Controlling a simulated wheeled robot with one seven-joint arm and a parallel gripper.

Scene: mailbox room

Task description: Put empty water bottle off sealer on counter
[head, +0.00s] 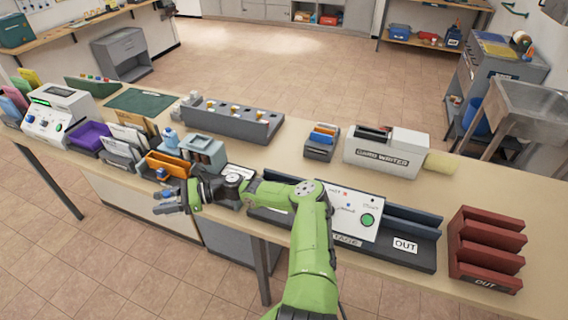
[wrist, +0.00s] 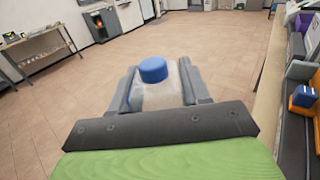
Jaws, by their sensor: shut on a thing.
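My gripper (head: 166,200) reaches out at the left, by the counter's near edge. In the wrist view its grey fingers (wrist: 162,92) are shut on a clear bottle (wrist: 161,97) with a blue cap (wrist: 153,69). The bottle's lower part is hidden by my gripper. The counter (head: 300,146) runs across the head view. A grey-teal device (head: 203,150), perhaps the sealer, stands on it behind my gripper. I cannot read a label on it.
An orange holder (head: 168,163) and a light blue bottle-like item (head: 170,137) stand close to my gripper. Grey file racks (head: 120,152) are to the left. A long grey rack (head: 232,120) lies behind. Bare counter shows in the middle. Open floor (wrist: 60,115) lies beyond the held bottle.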

